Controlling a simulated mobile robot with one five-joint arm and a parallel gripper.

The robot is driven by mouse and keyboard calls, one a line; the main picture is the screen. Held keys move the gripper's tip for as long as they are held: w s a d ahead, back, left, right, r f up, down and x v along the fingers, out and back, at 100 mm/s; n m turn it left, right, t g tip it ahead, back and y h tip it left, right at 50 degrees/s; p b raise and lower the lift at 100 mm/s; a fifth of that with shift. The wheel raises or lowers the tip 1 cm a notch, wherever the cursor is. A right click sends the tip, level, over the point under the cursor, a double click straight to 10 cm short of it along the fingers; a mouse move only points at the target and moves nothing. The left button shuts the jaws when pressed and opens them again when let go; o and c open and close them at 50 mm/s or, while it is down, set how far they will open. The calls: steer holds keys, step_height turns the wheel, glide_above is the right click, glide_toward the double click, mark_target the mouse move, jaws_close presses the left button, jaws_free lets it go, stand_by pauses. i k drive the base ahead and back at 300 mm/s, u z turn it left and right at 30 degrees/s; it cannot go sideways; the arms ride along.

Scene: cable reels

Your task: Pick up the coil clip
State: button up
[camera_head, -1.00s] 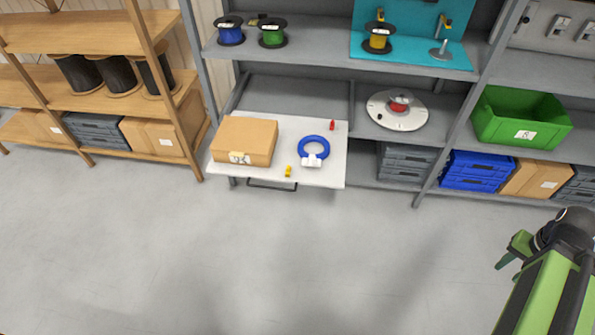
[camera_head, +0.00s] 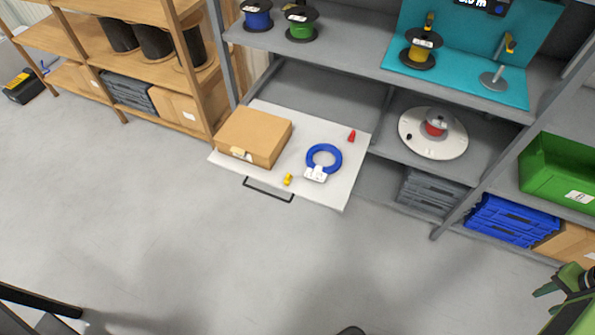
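A blue ring-shaped coil (camera_head: 335,154) lies on a white pull-out board (camera_head: 325,196). A white block (camera_head: 316,174) sits at the coil's near side. A small yellow piece (camera_head: 288,180) lies on the board left of the white block, and a small red piece (camera_head: 351,136) lies behind the coil to the right. I cannot tell for sure which of these small pieces is the coil clip. My gripper (camera_head: 543,302) is at the lower right edge, far from the board. Its green fingertips look apart, with nothing seen between them.
A cardboard box (camera_head: 253,137) stands on the board's left part. A turntable disc (camera_head: 433,133) with a red-centred reel is on the shelf to the right. Reels stand on the shelf above. A green bin (camera_head: 560,172) is at the right. The grey floor (camera_head: 190,235) in front is clear.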

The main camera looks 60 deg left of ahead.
mark_target(288, 177)
steer(key=z, duration=0.65)
steer(key=k, duration=0.1)
steer(key=u, duration=4.2)
steer(key=i, duration=0.9)
steer(key=u, duration=0.2)
steer(key=k, duration=0.7)
steer(key=z, duration=0.25)
steer(key=i, duration=0.75)
steer(key=u, duration=0.05)
